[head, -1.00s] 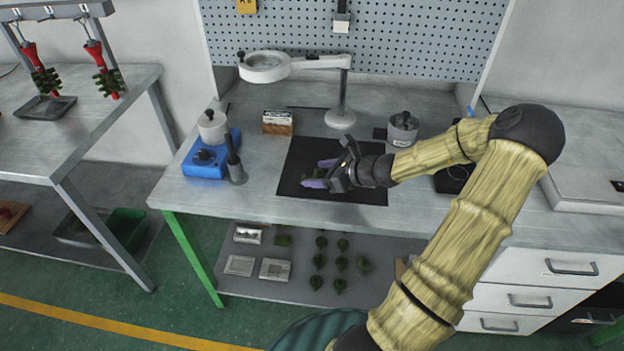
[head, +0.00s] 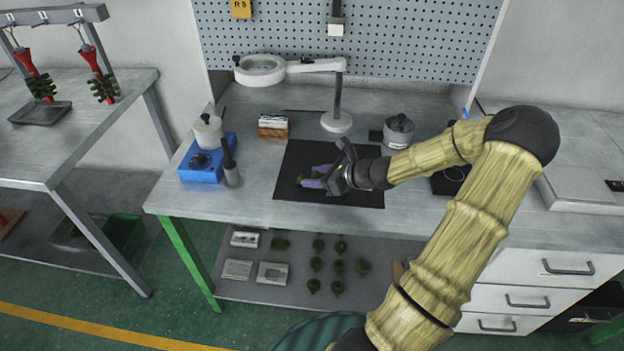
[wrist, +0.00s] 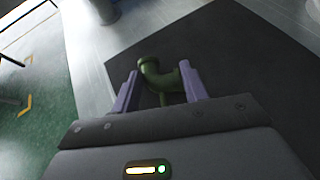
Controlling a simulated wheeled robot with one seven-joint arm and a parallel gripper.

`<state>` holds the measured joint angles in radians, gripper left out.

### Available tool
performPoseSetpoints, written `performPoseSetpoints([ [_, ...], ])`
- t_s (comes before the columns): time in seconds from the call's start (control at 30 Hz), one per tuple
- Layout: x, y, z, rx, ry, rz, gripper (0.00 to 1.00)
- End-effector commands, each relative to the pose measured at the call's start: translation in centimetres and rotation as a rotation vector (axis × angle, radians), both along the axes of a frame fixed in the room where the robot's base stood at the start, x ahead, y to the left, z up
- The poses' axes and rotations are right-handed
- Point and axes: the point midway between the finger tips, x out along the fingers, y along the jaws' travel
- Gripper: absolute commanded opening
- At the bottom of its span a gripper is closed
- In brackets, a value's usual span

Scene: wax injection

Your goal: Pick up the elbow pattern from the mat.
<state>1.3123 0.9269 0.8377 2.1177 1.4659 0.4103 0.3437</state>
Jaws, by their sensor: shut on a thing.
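The elbow pattern (wrist: 149,67) is a dark green bent pipe piece. In the wrist view it sits between the two purple fingers of my gripper (wrist: 160,88), which is shut on it. The black mat (wrist: 235,65) lies beneath; I cannot tell whether the elbow touches it. In the head view my gripper (head: 312,177) is low over the left part of the mat (head: 297,152). The elbow is mostly hidden there, with a little green showing near the fingertips.
A blue heater with a white pot (head: 208,130) and a dark upright tool in a holder (head: 231,172) stand left of the mat. A magnifier lamp (head: 336,122) stands behind, and a grey pot (head: 398,131) is at the back right. Green pieces lie on the lower shelf (head: 232,289).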

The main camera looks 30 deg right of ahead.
Motion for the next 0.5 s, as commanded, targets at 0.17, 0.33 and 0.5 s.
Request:
performPoseSetpoints([
  [0.17, 0.0, -0.1, 1.3, -0.003, -0.002, 0.0, 0.11],
  [0.33, 0.0, -0.1, 4.2, -0.005, -0.002, 0.0, 0.11],
  [0.5, 0.0, -0.1, 7.5, -0.007, -0.002, 0.0, 0.11],
])
